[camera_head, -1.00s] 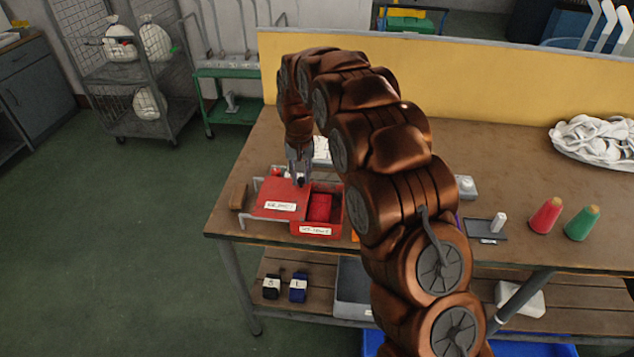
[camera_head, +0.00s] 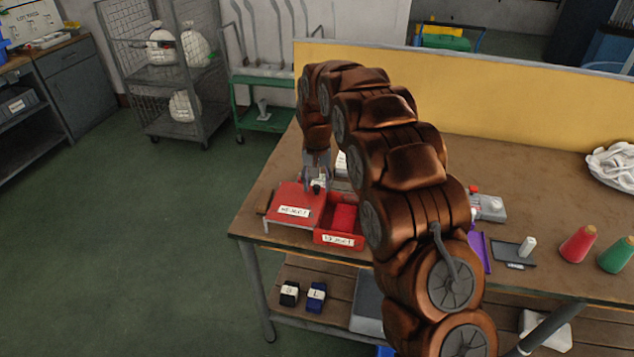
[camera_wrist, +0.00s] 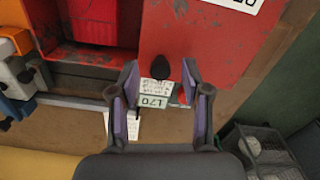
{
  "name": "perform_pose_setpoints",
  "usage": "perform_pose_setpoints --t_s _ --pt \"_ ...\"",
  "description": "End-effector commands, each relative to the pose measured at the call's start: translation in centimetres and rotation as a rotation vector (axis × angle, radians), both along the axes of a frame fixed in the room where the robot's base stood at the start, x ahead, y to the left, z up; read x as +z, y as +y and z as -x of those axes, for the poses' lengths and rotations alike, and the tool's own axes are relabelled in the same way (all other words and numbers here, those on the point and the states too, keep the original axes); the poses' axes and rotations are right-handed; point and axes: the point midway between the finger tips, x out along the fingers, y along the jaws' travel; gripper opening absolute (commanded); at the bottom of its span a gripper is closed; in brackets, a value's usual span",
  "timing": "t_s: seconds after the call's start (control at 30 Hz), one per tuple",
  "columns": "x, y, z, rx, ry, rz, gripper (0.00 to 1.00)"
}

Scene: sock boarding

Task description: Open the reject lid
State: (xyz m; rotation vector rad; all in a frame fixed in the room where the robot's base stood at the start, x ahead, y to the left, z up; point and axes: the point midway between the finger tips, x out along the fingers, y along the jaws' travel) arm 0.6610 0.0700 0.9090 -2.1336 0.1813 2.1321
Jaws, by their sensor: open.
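The red reject lid (camera_head: 292,203) with a white label lies flat at the table's left end. Beside it on the right is the open red reject bin (camera_head: 340,239), with red inside. In the wrist view the lid (camera_wrist: 205,40) fills the upper middle, and the bin (camera_wrist: 95,52) is at upper left. A dark knob (camera_wrist: 160,67) shows at the lid's edge. My gripper (camera_head: 317,180) is over the knob's edge of the lid. In the wrist view my gripper (camera_wrist: 159,75) is open, the knob between its fingertips; contact cannot be told.
White labels lie on the table by the lid. Right of my arm are a grey box with a red button (camera_head: 488,206), a dark tray (camera_head: 513,252) and red (camera_head: 578,245) and green cones (camera_head: 617,255). A yellow panel (camera_head: 480,95) stands behind. Floor is clear at left.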

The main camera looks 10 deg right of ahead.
Motion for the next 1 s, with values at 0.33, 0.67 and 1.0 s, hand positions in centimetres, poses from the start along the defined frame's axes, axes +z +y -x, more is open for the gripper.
perform_pose_setpoints --t_s 0.33,0.67,1.0 --pt "1.6 0.0 0.0 0.000 -0.001 0.000 0.47" --pt "7.7 0.0 -0.1 0.000 -0.002 -0.001 0.47" --pt "11.5 0.0 -0.1 -0.001 -0.002 -0.001 0.47"
